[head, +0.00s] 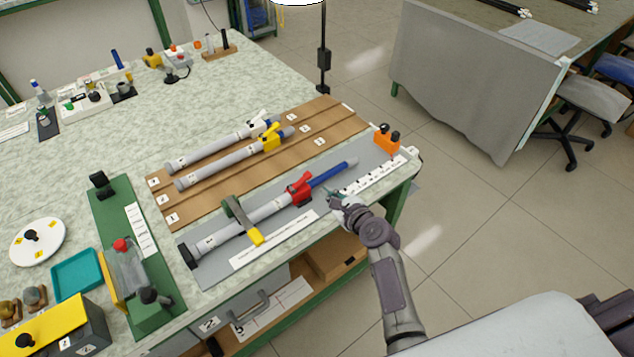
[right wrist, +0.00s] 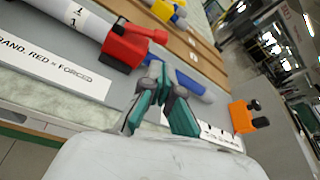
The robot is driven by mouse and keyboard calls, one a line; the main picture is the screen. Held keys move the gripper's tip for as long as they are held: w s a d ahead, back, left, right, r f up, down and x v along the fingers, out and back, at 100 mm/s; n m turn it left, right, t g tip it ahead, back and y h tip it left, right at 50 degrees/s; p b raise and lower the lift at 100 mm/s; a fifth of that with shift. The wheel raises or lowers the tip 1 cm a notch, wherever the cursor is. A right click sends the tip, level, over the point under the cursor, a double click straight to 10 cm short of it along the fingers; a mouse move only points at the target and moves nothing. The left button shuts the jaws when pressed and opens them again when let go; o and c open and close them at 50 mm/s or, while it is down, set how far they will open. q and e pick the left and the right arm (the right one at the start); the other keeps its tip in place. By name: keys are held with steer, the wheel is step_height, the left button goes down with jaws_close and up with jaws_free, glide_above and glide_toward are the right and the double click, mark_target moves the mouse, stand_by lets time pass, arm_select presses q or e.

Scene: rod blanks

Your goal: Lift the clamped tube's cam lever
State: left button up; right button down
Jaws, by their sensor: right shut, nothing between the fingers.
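The clamped tube (head: 228,233) is grey and lies on a grey mat, held down by a dark green clamp with a yellow handle (head: 256,238). It also shows in the right wrist view (right wrist: 78,17). A red collar with the cam lever (head: 299,187) sits at its right end, where a blue rod (head: 332,173) comes out. In the right wrist view the red lever (right wrist: 145,33) lies along the tube. My right gripper (head: 333,194) is shut and empty, on the near side of the blue rod and right of the red collar. Its fingertips (right wrist: 157,72) overlap the rod in the right wrist view; contact is unclear.
Two more grey tubes, with a white (head: 264,127) and a yellow (head: 270,139) collar, lie on a brown rack behind. An orange block (head: 386,139) stands at the mat's right end. A green fixture (head: 118,235) stands to the left. A white scale strip (head: 368,179) lies near the table's front edge.

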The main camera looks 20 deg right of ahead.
mark_target(301, 181)
steer(key=b+x, duration=0.1)
steer(key=x, duration=0.4)
steer(key=shift+w+f, duration=0.15)
steer(key=shift+w, duration=0.25)
steer(key=shift+w+a+f, duration=0.1)
steer(key=shift+w+a, duration=0.05)
steer(key=shift+w, duration=0.3)
arm_select(q)
steer(key=shift+w+f, duration=0.35)
steer(key=shift+f, duration=0.15)
steer(key=shift+s, duration=0.1)
